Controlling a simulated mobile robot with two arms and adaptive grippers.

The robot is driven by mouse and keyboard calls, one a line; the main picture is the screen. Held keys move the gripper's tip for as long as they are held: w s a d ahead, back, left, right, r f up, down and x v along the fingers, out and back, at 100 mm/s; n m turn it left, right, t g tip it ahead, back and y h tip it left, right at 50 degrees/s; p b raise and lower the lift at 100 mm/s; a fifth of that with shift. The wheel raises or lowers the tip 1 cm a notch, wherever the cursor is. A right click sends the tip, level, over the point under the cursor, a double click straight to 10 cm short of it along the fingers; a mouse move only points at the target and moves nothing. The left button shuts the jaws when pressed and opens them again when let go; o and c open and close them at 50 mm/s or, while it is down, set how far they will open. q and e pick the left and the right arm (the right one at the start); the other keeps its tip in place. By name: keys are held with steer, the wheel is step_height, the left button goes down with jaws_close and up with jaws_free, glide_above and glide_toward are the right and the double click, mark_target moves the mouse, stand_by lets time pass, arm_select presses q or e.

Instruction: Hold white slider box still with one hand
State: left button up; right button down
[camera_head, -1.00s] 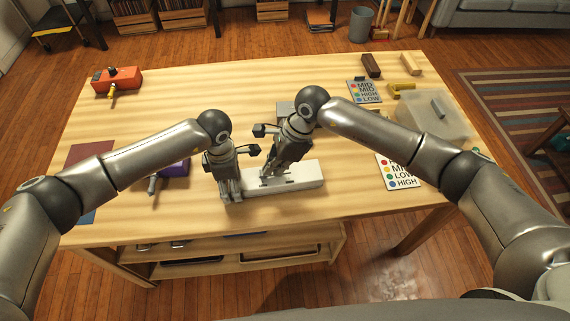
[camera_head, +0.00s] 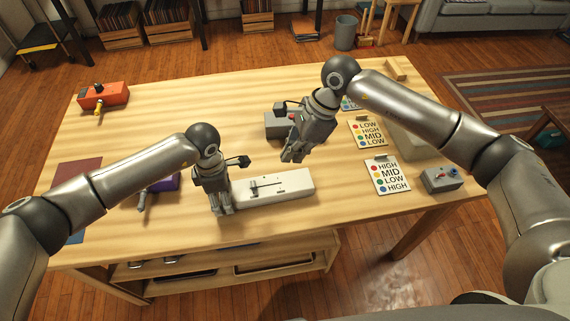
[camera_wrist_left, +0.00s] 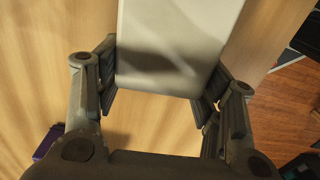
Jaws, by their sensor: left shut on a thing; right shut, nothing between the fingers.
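The white slider box (camera_head: 290,186) lies flat near the front edge of the table, with a dark slot and a small slider on its top. My left gripper (camera_head: 222,206) is shut on its left end. In the left wrist view the white box (camera_wrist_left: 180,40) sits between the two fingers of my left gripper (camera_wrist_left: 160,92), a finger against each side. My right gripper (camera_head: 291,157) is shut and empty, above the table just behind the box and apart from it.
A grey box (camera_head: 278,125) stands behind my right gripper. Cards with coloured dots (camera_head: 388,177) and a small grey box with knobs (camera_head: 441,179) are at right. A purple box (camera_head: 165,183) is left of my left gripper. An orange box (camera_head: 103,96) is at the far left.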

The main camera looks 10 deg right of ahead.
steer(key=shift+d+r, duration=0.25)
steer(key=shift+r, duration=0.35)
arm_select(q)
steer(key=o, duration=1.2)
step_height(320, 180, up, 12)
